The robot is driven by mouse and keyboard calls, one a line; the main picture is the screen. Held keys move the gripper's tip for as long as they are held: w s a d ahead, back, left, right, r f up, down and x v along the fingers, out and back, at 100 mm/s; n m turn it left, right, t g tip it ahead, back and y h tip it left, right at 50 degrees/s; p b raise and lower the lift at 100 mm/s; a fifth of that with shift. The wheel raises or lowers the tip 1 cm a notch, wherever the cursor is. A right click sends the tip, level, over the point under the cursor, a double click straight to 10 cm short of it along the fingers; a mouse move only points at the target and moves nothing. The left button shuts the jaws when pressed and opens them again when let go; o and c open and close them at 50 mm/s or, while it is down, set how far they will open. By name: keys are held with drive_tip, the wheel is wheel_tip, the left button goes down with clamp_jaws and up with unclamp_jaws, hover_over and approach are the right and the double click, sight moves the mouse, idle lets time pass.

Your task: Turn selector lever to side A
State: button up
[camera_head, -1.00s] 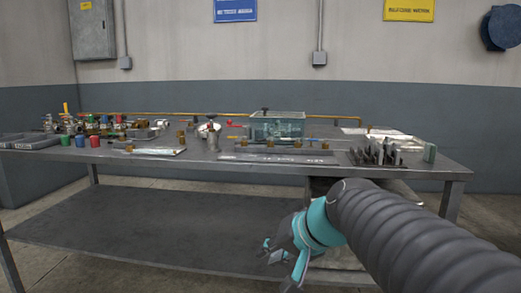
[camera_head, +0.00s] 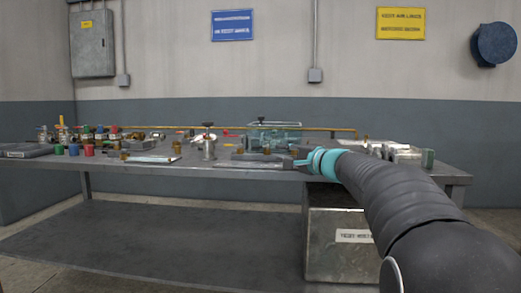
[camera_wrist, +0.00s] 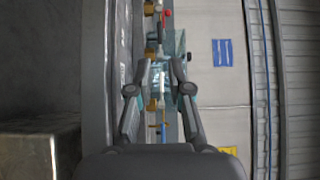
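I cannot tell for sure which part is the selector lever, and no side A mark is readable. A small red handle (camera_head: 229,133) shows on the bench beside a metal valve body (camera_head: 208,146) with a dark top handle; a red part (camera_wrist: 167,17) also shows at the top of the wrist view. My gripper (camera_head: 297,163) is at the bench's front edge, right of the valve body and in front of the clear tank (camera_head: 274,137). In the wrist view my gripper (camera_wrist: 162,66) has its two fingers apart with nothing held between them; the tank lies beyond.
The grey bench (camera_head: 130,163) carries several valves and fittings at the left, with green, blue and red cups (camera_head: 89,150). A brass pipe (camera_head: 320,129) runs along the back. A metal box (camera_head: 345,255) stands under the bench at right. Metal parts (camera_head: 400,152) lie at the right end.

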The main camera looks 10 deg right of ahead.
sight(261, 147)
drive_tip(key=p+x, duration=0.1)
drive_tip(key=x, duration=0.9)
drive_tip(key=shift+w+a+p, duration=0.15)
drive_tip(key=shift+w+p, duration=0.15)
clamp_jaws()
